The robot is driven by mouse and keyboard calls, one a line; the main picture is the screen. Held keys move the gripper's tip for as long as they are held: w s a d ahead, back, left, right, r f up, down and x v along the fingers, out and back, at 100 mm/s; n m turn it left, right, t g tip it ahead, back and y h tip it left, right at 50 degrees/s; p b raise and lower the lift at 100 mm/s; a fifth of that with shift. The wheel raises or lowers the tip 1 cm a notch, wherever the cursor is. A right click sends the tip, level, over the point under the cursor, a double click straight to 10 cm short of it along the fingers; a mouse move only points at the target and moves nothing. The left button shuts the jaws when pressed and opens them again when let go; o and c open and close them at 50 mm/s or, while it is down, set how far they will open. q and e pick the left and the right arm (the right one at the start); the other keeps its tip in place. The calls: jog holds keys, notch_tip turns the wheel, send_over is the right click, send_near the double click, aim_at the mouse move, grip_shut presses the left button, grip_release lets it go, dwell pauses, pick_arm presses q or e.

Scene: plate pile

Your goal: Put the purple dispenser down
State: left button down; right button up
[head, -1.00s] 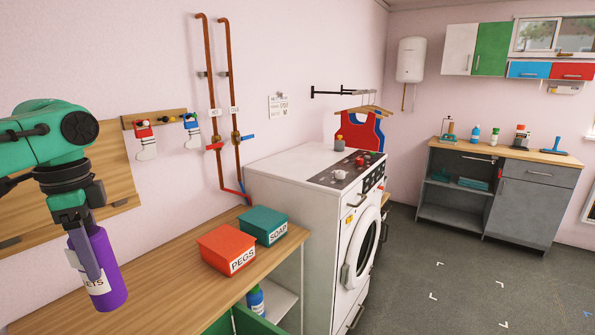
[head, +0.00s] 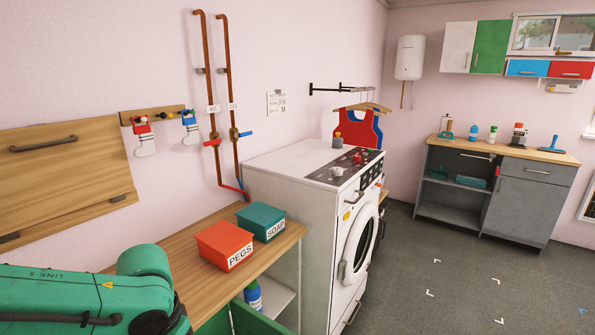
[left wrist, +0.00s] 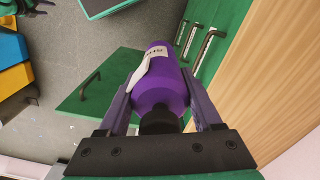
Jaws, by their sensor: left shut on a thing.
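The purple dispenser (left wrist: 160,85) is in the left wrist view, with a white label on its side and a dark cap near the gripper's palm. My left gripper (left wrist: 158,92) is shut on it, one finger on each side. It is held over the front of the green cabinet, beside the wooden counter edge. In the head view my left arm crosses the lower left corner, and the gripper and dispenser are out of that picture.
The wooden counter (head: 189,262) carries a red PEGS box (head: 224,243) and a teal SOAP box (head: 261,221). A green door (left wrist: 98,88) stands open below. A blue bottle (head: 253,295) is on the shelf under the counter. A washing machine (head: 318,220) stands beyond.

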pick_arm(q)
jog(key=s+d+f+n, duration=0.2)
jog(key=d+f+n, duration=0.15)
jog(key=f, duration=0.25)
jog(key=a+r+n, duration=0.2)
jog(key=a+n, duration=0.2)
jog(key=a, duration=1.1)
jog(key=d+f+m, duration=0.2)
jog(key=d+f, duration=0.1)
jog(key=d, duration=0.4)
jog(key=d+f+m, duration=0.2)
jog(key=d+f, duration=0.1)
jog(key=d, duration=0.5)
jog(key=shift+w+d+f+m, duration=0.15)
jog(key=shift+d+m, duration=0.1)
jog(key=shift+m, duration=0.1)
